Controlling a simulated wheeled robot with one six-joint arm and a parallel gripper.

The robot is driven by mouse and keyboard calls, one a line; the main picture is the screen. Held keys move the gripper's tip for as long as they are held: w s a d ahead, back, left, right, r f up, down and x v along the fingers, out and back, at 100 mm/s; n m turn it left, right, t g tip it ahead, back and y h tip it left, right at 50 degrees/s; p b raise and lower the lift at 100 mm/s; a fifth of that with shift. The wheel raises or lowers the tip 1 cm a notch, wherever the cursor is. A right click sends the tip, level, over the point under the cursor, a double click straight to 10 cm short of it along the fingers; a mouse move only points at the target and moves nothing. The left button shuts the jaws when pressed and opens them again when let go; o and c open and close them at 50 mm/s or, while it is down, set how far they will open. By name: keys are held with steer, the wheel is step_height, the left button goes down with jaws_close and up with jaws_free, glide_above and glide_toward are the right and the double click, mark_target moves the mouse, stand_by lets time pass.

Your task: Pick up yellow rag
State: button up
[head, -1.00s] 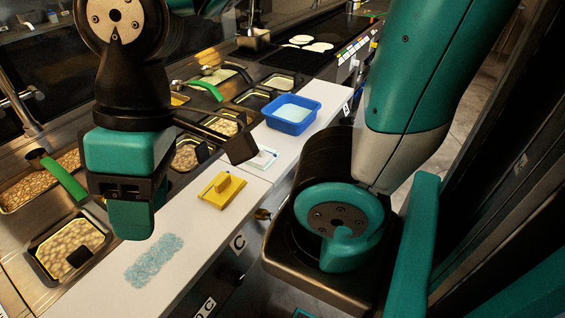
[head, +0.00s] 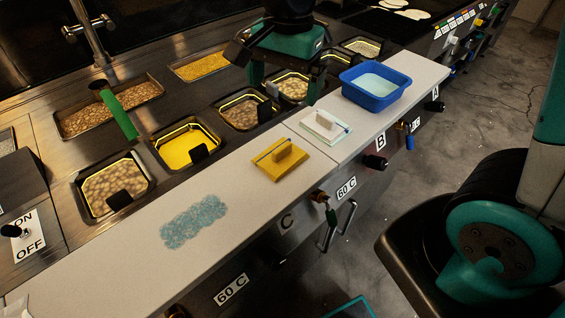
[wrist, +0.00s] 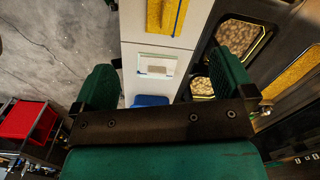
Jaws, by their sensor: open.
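The yellow rag (head: 277,166) lies flat on the white counter, with a raised yellow handle-like piece on top. In the wrist view the yellow rag (wrist: 157,16) shows at the top edge, partly cut off. My gripper (head: 287,92) is open and empty, above and behind the rag over the food pans. In the wrist view my gripper (wrist: 163,62) has its two green fingers spread wide, with the rag beyond them. A white rag (head: 325,126) with a similar handle lies just right of the yellow one, apart from it.
A blue tub (head: 374,101) of pale liquid stands on the counter to the right. A blue speckled patch (head: 193,221) is on the counter to the left. Food pans (head: 112,186) line the back, one with a green-handled utensil (head: 119,115). Knobs line the counter front.

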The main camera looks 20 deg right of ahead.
step_height(320, 180, down, 3)
steer(key=w+m, duration=0.3)
steer(key=m, duration=0.1)
glide_toward(282, 150)
steer(key=shift+h, duration=0.3)
steer(key=f, duration=0.2)
steer(key=w+f, duration=0.1)
steer(key=f, duration=0.2)
steer(key=shift+w+d+f+p, duration=0.1)
steer(key=shift+f+p, duration=0.1)
steer(key=shift+p, duration=0.15)
steer(key=shift+w+f+p, duration=0.2)
steer(key=shift+f+p, duration=0.45)
steer(key=shift+f, duration=2.5)
steer(key=c, duration=0.6)
